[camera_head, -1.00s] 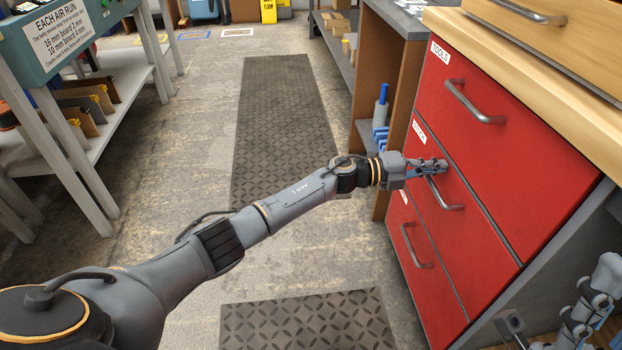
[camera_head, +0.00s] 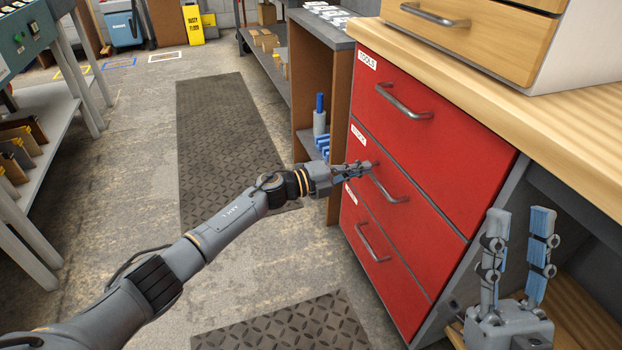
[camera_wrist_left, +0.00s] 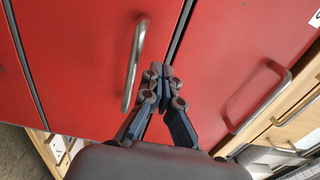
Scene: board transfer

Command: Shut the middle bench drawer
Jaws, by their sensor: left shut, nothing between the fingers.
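The middle bench drawer (camera_head: 425,208) is a red front with a grey bar handle (camera_head: 389,186), between the top and bottom red drawers. In the head view its front looks flush or nearly flush with the others. A dark seam separates it from the drawer above in the left wrist view. My left gripper (camera_head: 364,168) is shut and empty, its fingertips close to the front beside the far end of the handle. In the wrist view the fingertips (camera_wrist_left: 160,72) lie between the handle (camera_wrist_left: 135,65) and the seam; contact is unclear. My right gripper (camera_head: 517,222) is open and empty, pointing up.
The TOOLS drawer (camera_head: 440,125) is above and another red drawer (camera_head: 378,275) below; both look shut. The wooden benchtop (camera_head: 560,130) carries a wooden drawer unit (camera_head: 480,30). A shelf with blue items (camera_head: 321,130) stands to the left. Open floor with dark mats (camera_head: 230,140) lies left.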

